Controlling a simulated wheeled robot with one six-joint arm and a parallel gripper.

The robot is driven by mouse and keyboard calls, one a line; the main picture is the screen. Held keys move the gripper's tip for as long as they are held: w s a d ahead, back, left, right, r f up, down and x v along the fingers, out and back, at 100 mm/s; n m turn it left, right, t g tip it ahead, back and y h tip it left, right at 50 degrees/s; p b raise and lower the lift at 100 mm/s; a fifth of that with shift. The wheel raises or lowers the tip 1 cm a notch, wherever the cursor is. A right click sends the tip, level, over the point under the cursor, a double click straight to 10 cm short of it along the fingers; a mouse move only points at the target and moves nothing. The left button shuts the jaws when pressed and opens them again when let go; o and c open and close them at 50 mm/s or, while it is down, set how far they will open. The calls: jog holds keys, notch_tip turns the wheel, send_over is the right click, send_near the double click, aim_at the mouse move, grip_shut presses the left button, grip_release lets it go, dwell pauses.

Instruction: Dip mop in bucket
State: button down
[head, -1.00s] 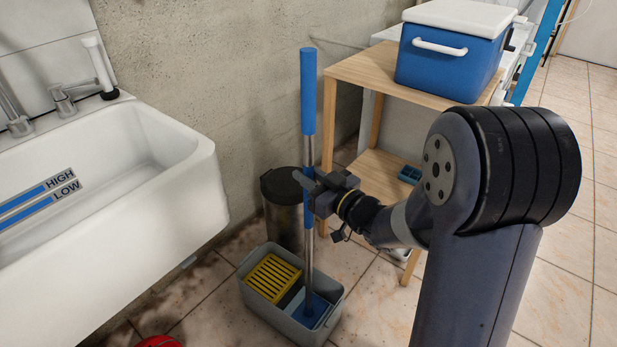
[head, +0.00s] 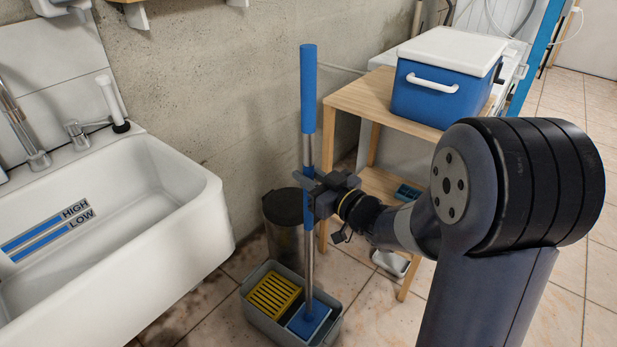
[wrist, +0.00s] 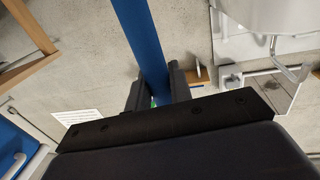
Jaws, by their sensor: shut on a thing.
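The mop (head: 308,90) stands upright in the head view, with a blue grip on top, a metal lower shaft and a blue head (head: 309,318). My gripper (head: 314,185) is shut on the blue middle part of its handle; the handle also runs between the fingers (wrist: 155,88) in the wrist view. The grey bucket (head: 262,325) stands on the floor below, with a yellow slatted wringer (head: 274,296) in its left part. The mop head appears over or in the bucket's right part. I cannot tell how deep it is.
A white sink (head: 190,225) is at the left. A dark bin (head: 283,212) stands behind the bucket by the wall. A wooden shelf (head: 345,98) carrying a blue cooler (head: 445,95) is at the right. Tiled floor is open at the far right.

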aim_at(309, 137)
jog(key=shift+r+p, duration=4.25)
jog(key=shift+r, duration=1.3)
